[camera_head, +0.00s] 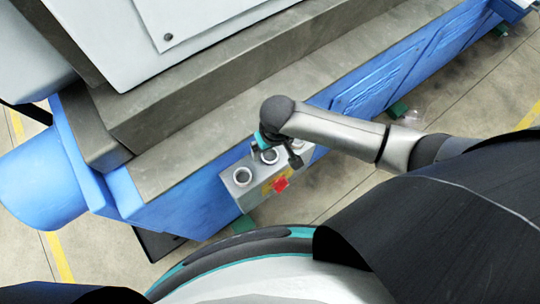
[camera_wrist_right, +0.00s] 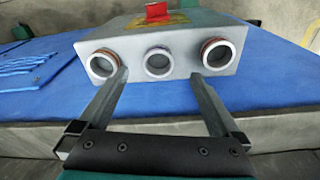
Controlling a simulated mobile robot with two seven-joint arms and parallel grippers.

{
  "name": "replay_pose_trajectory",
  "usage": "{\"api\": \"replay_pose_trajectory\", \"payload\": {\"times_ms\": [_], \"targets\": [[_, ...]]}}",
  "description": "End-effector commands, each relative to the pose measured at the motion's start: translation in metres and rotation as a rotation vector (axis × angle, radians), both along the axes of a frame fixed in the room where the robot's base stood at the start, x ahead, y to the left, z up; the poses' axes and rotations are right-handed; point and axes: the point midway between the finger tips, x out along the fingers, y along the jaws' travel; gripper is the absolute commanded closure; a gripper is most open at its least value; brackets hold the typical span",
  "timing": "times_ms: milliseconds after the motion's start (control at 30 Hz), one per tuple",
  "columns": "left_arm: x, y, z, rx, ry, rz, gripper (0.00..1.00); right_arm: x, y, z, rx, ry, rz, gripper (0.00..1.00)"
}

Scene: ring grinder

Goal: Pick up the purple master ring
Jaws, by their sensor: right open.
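My left gripper is not in view.
The grey box (camera_head: 240,197) is mounted on the front of a large blue and grey machine (camera_head: 185,203). A red button (camera_head: 281,184) on a yellow patch is on the box. A grey ledge (camera_head: 200,140) runs along the machine above it. Concrete floor (camera_head: 105,250) lies in front.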

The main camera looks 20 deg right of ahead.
Motion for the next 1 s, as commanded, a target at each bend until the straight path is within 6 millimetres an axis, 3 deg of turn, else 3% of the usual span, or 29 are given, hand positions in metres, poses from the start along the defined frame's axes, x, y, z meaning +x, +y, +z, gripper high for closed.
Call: {"api": "replay_pose_trajectory", "payload": {"times_ms": [267, 600, 967, 1000], "targets": [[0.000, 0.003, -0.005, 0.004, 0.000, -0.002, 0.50, 0.004, 0.000, -0.016, -0.001, -0.001, 0.000, 0.00], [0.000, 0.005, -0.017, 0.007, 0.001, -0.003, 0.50, 0.014, 0.000, -0.055, 0.000, 0.001, 0.000, 0.00], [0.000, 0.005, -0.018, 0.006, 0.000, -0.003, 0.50, 0.015, 0.000, -0.060, 0.000, -0.001, 0.000, 0.00], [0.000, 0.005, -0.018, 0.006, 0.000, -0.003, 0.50, 0.015, 0.000, -0.060, 0.000, -0.001, 0.000, 0.05]]}}
